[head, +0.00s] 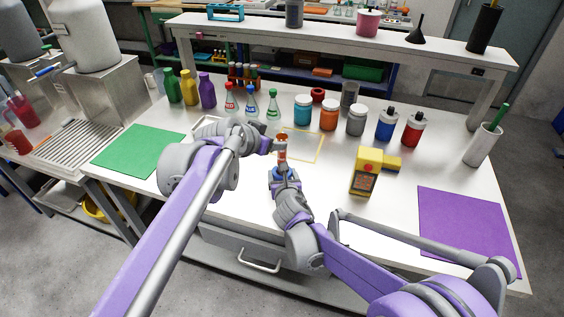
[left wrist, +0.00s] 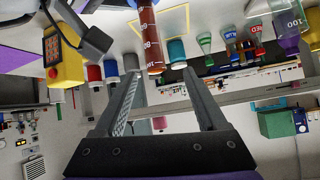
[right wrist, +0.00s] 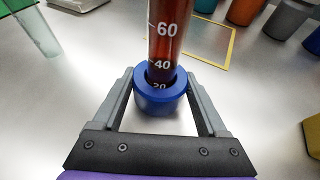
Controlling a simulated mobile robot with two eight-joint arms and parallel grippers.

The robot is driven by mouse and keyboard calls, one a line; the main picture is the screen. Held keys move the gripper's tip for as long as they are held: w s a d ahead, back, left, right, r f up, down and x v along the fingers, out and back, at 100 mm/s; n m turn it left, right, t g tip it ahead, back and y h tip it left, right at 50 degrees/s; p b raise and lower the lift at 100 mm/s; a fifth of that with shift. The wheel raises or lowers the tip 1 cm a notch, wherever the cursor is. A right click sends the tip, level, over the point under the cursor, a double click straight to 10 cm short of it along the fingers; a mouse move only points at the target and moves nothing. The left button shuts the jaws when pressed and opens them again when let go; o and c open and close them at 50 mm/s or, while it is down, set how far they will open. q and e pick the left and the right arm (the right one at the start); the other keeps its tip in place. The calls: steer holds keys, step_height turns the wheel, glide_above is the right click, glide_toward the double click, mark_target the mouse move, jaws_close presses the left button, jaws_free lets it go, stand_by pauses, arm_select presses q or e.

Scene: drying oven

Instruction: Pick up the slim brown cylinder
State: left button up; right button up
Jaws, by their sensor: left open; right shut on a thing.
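The slim brown cylinder (head: 282,152) is a clear graduated tube with reddish-brown contents and a blue ring-shaped base. It stands about upright in front of me, over the middle of the white table. My right gripper (head: 284,178) is shut on its lower end; in the right wrist view the blue base (right wrist: 161,103) sits between the two fingers. My left gripper (head: 272,146) is open beside the upper part of the tube.
A yellow-outlined square (head: 320,148) lies behind the cylinder. Bottles and jars (head: 303,110) stand in a row farther back. A yellow device (head: 366,172) stands to the right. A green mat (head: 138,150) and a purple mat (head: 465,225) lie clear at the sides.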

arm_select(q)
steer(key=s+n+t, duration=0.3)
steer(key=s, duration=0.2)
glide_above(282, 159)
steer(key=w, duration=0.2)
steer(key=shift+s+f, duration=0.2)
steer(key=shift+f, duration=1.95)
jaws_close()
